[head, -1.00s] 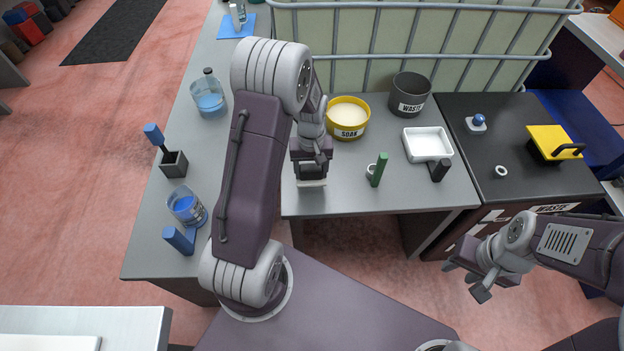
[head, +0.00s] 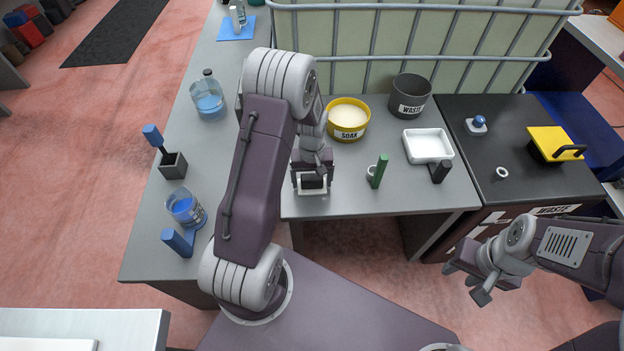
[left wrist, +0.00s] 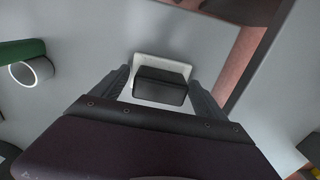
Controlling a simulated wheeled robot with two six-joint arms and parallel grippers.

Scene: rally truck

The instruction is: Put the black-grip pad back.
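The black-grip pad is a white pad with a black block grip on top, lying on the grey bench near its front edge (head: 313,192). In the left wrist view the black grip (left wrist: 161,87) is between my left fingers, with a gap on both sides. My left gripper (head: 312,177) is open, pointing down over the pad; its fingers partly hide the pad in the head view. My right gripper (head: 476,283) is empty and away from the bench at lower right; its fingers look apart.
Blue-handled items and jars stand left. A wire-railed tank (head: 420,60) is behind.

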